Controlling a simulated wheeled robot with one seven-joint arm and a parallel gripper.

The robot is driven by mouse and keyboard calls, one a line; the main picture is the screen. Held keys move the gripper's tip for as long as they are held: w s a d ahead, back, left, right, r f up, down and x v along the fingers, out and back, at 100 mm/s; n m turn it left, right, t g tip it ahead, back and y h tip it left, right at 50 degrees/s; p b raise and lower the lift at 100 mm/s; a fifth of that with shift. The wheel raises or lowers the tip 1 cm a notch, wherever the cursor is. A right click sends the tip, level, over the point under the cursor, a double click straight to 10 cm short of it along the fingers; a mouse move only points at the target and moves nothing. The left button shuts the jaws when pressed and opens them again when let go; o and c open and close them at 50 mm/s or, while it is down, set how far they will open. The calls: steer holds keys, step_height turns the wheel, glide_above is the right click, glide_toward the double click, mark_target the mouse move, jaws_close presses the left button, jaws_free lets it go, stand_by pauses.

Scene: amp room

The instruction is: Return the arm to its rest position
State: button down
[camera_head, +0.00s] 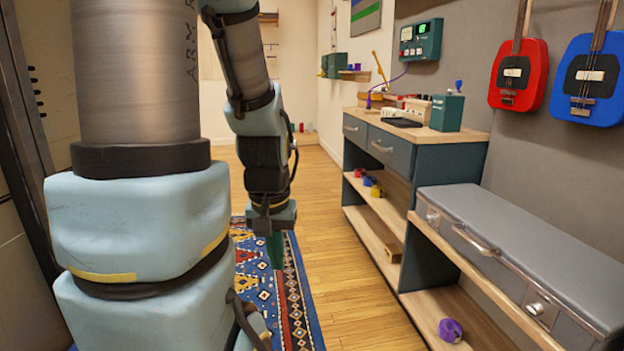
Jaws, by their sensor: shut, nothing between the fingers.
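My arm fills the left of the head view, with its thick column in front and the forearm hanging down behind it. My gripper (275,250) is at the arm's lower end, pointing down with dark green fingers. It is shut and empty. It hangs over the patterned rug, apart from the furniture on the right.
A patterned rug (307,318) lies on the wooden floor (345,270). A workbench (432,175) with drawers and shelves stands right, beside a grey case (530,245) on a low shelf. Red (518,75) and blue (590,80) guitars hang on the wall. The floor between is clear.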

step_height(320, 180, up, 23)
steer(key=p, duration=2)
steer(key=shift+f, duration=0.15)
